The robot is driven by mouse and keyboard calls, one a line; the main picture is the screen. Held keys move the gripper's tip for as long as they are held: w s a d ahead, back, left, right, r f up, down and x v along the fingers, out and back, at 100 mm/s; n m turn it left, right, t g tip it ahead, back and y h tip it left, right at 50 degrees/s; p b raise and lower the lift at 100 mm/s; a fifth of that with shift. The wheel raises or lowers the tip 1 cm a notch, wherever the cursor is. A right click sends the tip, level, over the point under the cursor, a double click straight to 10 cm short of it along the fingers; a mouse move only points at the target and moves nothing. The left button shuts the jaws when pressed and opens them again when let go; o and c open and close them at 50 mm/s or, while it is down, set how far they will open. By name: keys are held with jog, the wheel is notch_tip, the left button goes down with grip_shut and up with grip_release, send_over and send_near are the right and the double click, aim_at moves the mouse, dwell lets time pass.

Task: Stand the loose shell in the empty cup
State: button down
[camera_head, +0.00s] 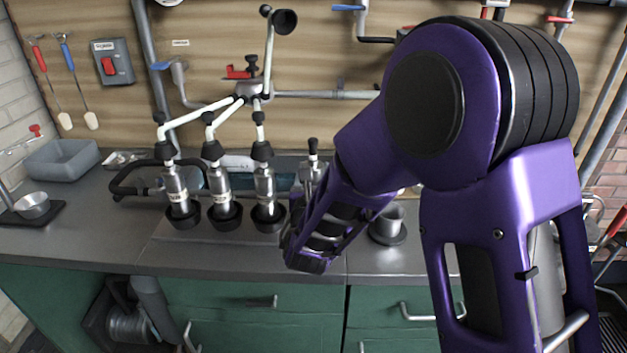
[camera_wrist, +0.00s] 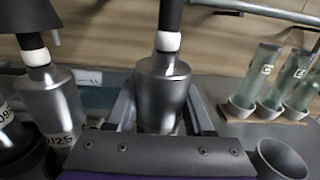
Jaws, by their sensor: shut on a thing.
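The loose shell is a steel cylinder with a black stem and a white ring, upright in the middle of the wrist view (camera_wrist: 162,90). My gripper (camera_wrist: 160,108) is shut on it, one jaw on each side. In the head view its top (camera_head: 313,158) shows behind my arm; its lower end is hidden, so I cannot tell whether it touches the counter. The empty cup (camera_head: 388,222) is a grey open cup on a dark round base, right of the gripper. It also shows at the lower right of the wrist view (camera_wrist: 282,158).
Three steel shells stand in black cups at left, joined to white pipes (camera_head: 212,195); one is close left of my gripper (camera_wrist: 48,105). Green glass tubes (camera_wrist: 265,72) stand in small cups at right. The counter front (camera_head: 250,258) is clear.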

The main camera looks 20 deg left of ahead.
jog(key=shift+f, duration=0.75)
jog(key=shift+f, duration=0.15)
jog(key=shift+c, duration=1.4)
grip_release()
jog(key=v, duration=1.2)
